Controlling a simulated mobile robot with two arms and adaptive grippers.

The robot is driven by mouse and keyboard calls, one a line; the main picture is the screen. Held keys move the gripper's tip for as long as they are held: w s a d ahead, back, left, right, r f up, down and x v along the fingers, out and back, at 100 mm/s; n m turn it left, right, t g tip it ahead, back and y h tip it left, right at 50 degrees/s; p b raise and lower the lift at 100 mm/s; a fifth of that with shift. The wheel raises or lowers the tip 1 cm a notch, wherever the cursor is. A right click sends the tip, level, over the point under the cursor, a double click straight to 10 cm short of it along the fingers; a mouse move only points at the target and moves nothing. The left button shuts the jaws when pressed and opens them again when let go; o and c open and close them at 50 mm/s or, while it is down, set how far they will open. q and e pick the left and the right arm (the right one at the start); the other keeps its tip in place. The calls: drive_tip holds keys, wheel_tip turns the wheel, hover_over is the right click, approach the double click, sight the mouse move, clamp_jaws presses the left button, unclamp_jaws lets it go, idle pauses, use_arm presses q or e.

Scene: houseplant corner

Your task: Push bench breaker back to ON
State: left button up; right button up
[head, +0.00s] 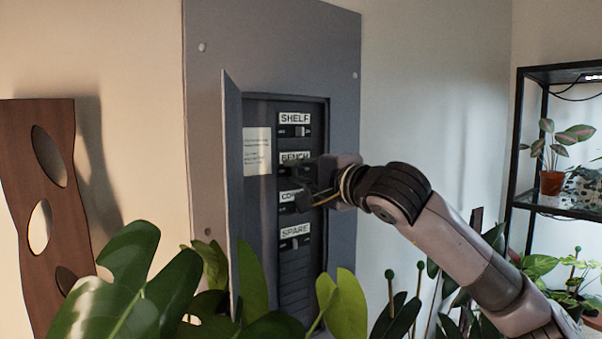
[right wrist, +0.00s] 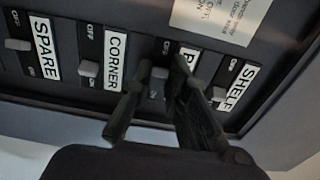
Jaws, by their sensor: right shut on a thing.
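The bench breaker, labelled BENCH (head: 295,157), is second from the top in the open breaker panel, below SHELF. My right gripper (head: 312,190) reaches in from the right and covers the breaker's switch in the head view. In the right wrist view my right gripper (right wrist: 163,70) has its two dark fingers on either side of the bench breaker's grey lever (right wrist: 158,74), shut on it. The lever sits between its OFF and ON marks; its exact position is partly hidden by the fingers, which also cover most of the BENCH label. My left gripper is not in view.
The shelf (right wrist: 220,95), corner (right wrist: 88,68) and spare (right wrist: 17,44) levers sit beside it. The panel door (head: 232,200) stands open at the left. Large leaves (head: 150,285) fill the foreground below. A black plant shelf (head: 560,210) stands at the right.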

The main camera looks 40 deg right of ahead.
drive_tip(key=shift+f, duration=0.15)
clamp_jaws()
drive_tip(key=shift+d+n+y+b, duration=0.25)
drive_tip(key=shift+n+y+b, duration=0.45)
drive_tip(key=shift+y+b, duration=0.35)
drive_tip(key=shift+d+n+y+b, duration=0.2)
drive_tip(key=shift+n+y+b, duration=0.55)
drive_tip(key=shift+y, duration=0.4)
drive_tip(key=o, duration=0.8)
unclamp_jaws()
drive_tip(key=shift+s, duration=0.15)
